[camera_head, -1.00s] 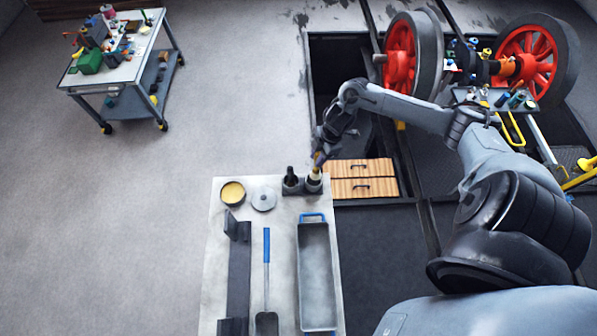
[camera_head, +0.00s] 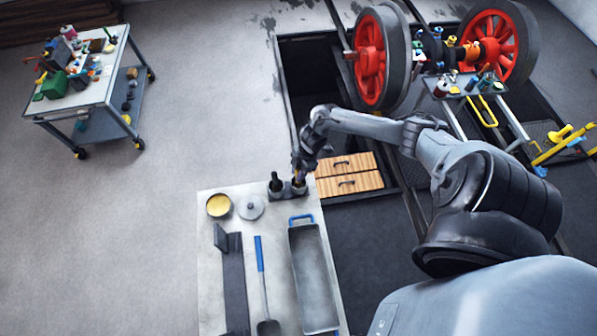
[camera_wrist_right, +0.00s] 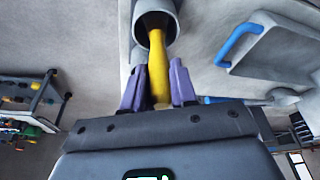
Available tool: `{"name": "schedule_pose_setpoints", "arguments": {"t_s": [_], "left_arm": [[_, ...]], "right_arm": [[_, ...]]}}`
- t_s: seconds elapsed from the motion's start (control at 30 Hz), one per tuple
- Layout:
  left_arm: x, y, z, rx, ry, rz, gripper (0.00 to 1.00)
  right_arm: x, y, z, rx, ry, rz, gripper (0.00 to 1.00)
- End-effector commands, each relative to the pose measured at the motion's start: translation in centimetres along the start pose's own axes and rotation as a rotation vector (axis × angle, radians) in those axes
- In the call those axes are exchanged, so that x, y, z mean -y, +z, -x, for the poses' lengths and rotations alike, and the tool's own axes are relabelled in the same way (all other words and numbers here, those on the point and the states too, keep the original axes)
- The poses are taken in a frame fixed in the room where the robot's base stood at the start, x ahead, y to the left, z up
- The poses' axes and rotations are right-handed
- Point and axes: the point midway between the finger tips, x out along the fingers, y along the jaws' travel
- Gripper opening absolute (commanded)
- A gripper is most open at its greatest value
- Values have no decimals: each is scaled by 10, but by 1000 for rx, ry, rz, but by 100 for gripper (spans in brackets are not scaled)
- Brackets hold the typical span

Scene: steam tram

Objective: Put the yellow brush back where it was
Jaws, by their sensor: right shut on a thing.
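My right gripper (camera_head: 299,170) is over the right cup of a dark two-cup holder (camera_head: 276,193) at the table's back edge. In the right wrist view, its purple fingers (camera_wrist_right: 158,72) are shut on the yellow brush (camera_wrist_right: 157,50). The brush's far end is inside the mouth of a grey cup (camera_wrist_right: 171,20); how deep it reaches is hidden. In the head view only a little yellow shows under the fingers. A black-handled tool (camera_head: 275,179) stands in the left cup. My left gripper is not in view.
The grey table (camera_head: 212,270) also carries a tin with yellow contents (camera_head: 218,205), a round lid (camera_head: 251,207), a blue-handled shovel (camera_head: 260,255) and a blue-handled tray (camera_head: 301,222). Wooden drawers (camera_head: 350,182) lie right of the holder. A trolley (camera_head: 85,98) stands at far left.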

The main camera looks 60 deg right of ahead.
Motion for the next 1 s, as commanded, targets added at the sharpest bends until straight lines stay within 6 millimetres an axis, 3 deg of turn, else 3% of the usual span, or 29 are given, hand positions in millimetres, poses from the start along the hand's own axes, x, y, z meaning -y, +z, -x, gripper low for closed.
{"name": "schedule_pose_setpoints", "arguments": {"t_s": [0.17,0.2,0.33,0.73,1.0], "left_arm": [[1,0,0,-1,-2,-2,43],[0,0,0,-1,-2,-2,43],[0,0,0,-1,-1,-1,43],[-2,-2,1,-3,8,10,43],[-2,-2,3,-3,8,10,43]], "right_arm": [[0,0,0,1,1,0,0],[0,1,-1,1,1,0,32],[0,0,0,1,1,0,52],[-1,1,5,1,3,1,53],[-1,1,42,2,4,2,53]]}}
